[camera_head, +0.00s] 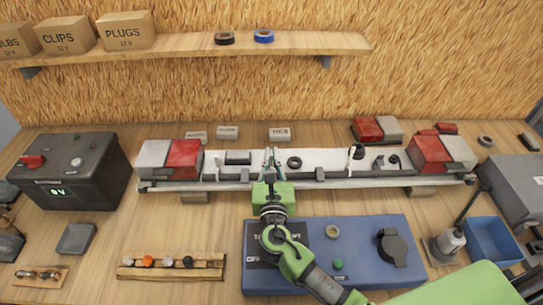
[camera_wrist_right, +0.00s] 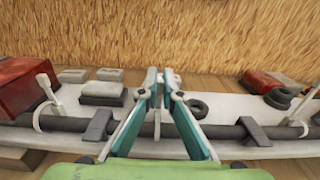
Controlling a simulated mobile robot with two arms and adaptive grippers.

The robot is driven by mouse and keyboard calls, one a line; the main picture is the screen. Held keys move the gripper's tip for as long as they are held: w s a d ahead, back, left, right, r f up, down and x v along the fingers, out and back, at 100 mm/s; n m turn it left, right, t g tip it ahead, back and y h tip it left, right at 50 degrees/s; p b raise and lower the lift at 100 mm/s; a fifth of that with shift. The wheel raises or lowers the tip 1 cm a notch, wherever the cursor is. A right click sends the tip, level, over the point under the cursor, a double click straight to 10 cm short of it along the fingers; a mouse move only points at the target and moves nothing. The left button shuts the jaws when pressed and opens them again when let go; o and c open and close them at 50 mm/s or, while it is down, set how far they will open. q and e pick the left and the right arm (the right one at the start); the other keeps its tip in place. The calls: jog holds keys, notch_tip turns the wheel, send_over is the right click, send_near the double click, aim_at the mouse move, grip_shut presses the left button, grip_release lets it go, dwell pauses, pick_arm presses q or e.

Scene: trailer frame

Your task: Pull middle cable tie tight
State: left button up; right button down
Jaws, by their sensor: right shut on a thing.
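The white trailer frame board (camera_head: 325,158) lies across the bench, with a dark cable (camera_wrist_right: 75,124) along its front edge. My right gripper (camera_head: 269,158) is over the middle of the board. In the wrist view its two teal fingers (camera_wrist_right: 160,82) come together at the tips, shut on the pale middle cable tie (camera_wrist_right: 157,122), which shows between them at the cable. The fingers hide most of this tie. The left cable tie (camera_wrist_right: 46,92) stands around the cable with its tail up. The right cable tie (camera_wrist_right: 302,106) does likewise. My left gripper is not in view.
Red and grey lamps (camera_head: 183,158) sit at the board's left end, and others (camera_head: 430,152) at its right. A black ring (camera_head: 294,162) lies on the board beside my gripper. A blue mat (camera_head: 350,240) lies in front. A shelf (camera_head: 190,45) hangs behind.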

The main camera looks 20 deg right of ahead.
jog(key=shift+r+p, duration=1.15)
jog(key=shift+r, duration=0.15)
jog(key=c, duration=2.2)
grip_release()
jog(key=shift+f, duration=0.1)
jog(key=v, duration=1.2)
